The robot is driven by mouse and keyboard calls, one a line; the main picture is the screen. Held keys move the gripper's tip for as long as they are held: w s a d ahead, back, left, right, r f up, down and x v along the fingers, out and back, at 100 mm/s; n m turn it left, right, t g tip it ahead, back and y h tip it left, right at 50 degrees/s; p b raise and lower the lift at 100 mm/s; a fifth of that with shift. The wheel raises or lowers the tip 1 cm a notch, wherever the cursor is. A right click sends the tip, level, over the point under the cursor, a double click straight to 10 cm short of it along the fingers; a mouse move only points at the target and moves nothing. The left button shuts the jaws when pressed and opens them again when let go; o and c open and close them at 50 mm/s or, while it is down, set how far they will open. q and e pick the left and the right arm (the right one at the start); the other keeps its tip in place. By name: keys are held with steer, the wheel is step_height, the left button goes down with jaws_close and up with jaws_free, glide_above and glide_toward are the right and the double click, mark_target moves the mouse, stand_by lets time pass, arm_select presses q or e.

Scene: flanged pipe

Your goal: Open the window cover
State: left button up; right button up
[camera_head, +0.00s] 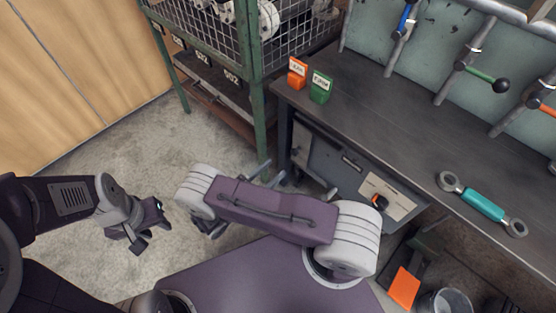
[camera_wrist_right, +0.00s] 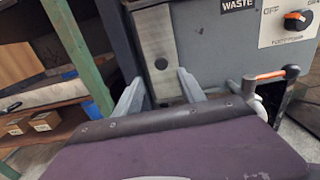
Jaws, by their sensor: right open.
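I cannot make out a window cover in either view. My right gripper (camera_head: 293,181) is partly hidden behind my purple arm link in the head view, low in front of the workbench. In the right wrist view its two fingers (camera_wrist_right: 160,88) stand apart with nothing between them, facing a grey bench leg. My left gripper (camera_head: 139,228) hangs over the floor at the left, clear of the bench, with no object visible in it. Its finger gap is not clear.
The dark workbench (camera_head: 420,135) carries orange (camera_head: 297,80) and green (camera_head: 320,92) label blocks and a teal-handled tool (camera_head: 482,204). Valve pipes stand behind. A green-framed rack (camera_head: 258,110) is left of the bench. A knob panel (camera_head: 387,196) and bin (camera_head: 445,302) are below.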

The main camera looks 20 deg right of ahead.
mark_target(293, 153)
steer(key=b+x, duration=0.3)
steer(key=x, duration=0.5)
steer(key=shift+s, duration=0.15)
steer(key=shift+w+d+r, duration=0.15)
steer(key=shift+w+d, duration=0.1)
steer(key=shift+d, duration=0.35)
jaws_close()
stand_by(0.5)
